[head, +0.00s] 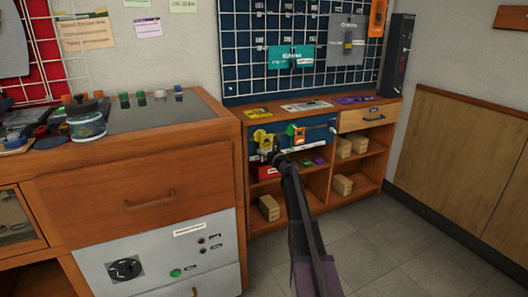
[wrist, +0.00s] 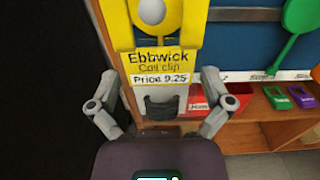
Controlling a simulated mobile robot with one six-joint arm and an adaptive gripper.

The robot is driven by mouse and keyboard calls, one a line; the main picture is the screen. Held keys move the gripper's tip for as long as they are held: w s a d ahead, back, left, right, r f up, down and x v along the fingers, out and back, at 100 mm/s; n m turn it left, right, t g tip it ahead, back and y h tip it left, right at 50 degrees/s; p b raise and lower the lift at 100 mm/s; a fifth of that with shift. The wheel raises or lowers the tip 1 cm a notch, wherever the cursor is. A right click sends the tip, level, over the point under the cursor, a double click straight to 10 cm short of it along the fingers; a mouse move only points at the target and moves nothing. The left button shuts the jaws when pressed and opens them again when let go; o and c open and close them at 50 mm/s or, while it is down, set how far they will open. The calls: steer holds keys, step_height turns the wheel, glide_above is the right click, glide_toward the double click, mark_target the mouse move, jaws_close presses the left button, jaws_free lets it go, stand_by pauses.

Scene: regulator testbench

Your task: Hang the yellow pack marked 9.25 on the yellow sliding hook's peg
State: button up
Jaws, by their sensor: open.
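The yellow pack (wrist: 160,62) fills the upper middle of the wrist view, upright and facing me. Its label reads "Ebbwick Coil clip Price 9.25", with a dark coil on a grey lower part. My gripper (wrist: 159,84) is open, with one finger on each side of the pack and gaps between. In the head view the yellow hook (head: 262,135) is on the blue panel, just above my gripper (head: 275,155).
A green hook (wrist: 300,14) is right of the pack on the blue panel (wrist: 240,48). Below are a red bin (wrist: 232,98) and green (wrist: 276,98) and purple (wrist: 300,95) packs on a wooden shelf. A dark surface fills the wrist view's left side. A wire grid stands above the bench.

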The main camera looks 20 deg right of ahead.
steer(key=shift+s, duration=0.1)
steer(key=s, duration=1.1)
steer(key=shift+s+d, duration=0.2)
steer(key=shift+s, duration=0.2)
